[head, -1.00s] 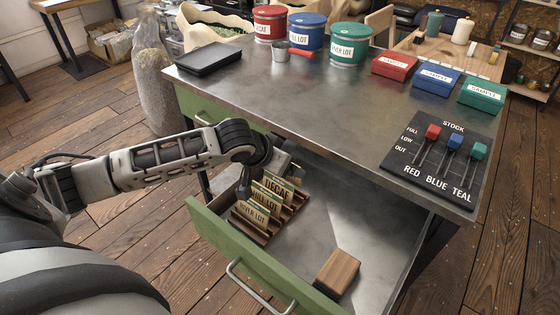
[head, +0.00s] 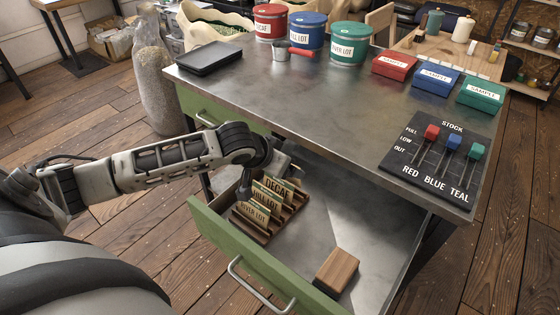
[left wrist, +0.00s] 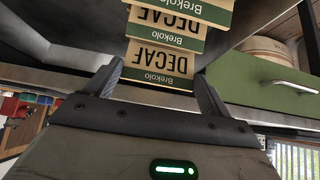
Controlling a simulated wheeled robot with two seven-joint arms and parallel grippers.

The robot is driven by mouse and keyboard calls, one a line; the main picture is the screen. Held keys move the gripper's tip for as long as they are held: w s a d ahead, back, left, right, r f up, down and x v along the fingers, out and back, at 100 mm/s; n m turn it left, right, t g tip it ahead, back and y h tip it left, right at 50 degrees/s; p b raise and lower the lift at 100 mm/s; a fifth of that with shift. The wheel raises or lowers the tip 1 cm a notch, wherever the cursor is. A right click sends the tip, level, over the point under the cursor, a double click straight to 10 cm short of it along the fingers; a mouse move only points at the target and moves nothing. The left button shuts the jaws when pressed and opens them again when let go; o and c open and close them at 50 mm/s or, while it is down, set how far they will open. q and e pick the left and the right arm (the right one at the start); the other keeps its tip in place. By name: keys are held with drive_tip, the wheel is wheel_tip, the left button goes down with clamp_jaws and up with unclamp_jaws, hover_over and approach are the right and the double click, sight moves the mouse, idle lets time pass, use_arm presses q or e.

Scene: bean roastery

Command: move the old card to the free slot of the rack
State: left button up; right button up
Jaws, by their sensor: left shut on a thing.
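The dark wooden rack (head: 300,196) stands at the left end of the open drawer, with cards upright in a row. A RIVER LOT card (head: 256,214) is nearest, a HILL LOT card (head: 266,200) is behind it, and a DECAF card (head: 281,187) is farther back. My left gripper (head: 274,172) is at the back of the row. In the left wrist view my left gripper (left wrist: 158,82) is shut on the nearest DECAF card (left wrist: 155,62), with more cards (left wrist: 165,22) beyond it. The arm hides part of the rack. I cannot tell whether the held card is clear of its slot.
The open drawer (head: 335,230) has bare floor on the right and a wooden block (head: 336,271) near its front. The steel tabletop (head: 330,110) above holds tins, sample boxes, a black tray (head: 209,57) and a stock board (head: 440,160). The tabletop edge overhangs the drawer's back.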

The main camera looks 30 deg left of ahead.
use_arm(q)
drive_tip(key=shift+f, duration=0.1)
use_arm(e)
drive_tip(key=shift+r, duration=0.1)
use_arm(q)
drive_tip(key=shift+f, duration=0.85)
use_arm(e)
drive_tip(key=shift+f, duration=0.25)
use_arm(q)
drive_tip(key=shift+f+b, duration=0.4)
drive_tip(key=shift+f, duration=0.6)
use_arm(e)
drive_tip(key=shift+f, duration=0.25)
idle(0.4)
use_arm(q)
drive_tip(key=o, duration=0.9)
drive_tip(key=shift+c, duration=0.2)
drive_tip(key=p+v, duration=0.2)
drive_tip(key=v, duration=1.4)
use_arm(e)
drive_tip(key=shift+d+r, duration=0.15)
drive_tip(key=shift+r, duration=0.15)
use_arm(q)
drive_tip(key=shift+w, duration=0.1)
use_arm(e)
drive_tip(key=shift+s+f, duration=0.1)
drive_tip(key=shift+s, duration=0.1)
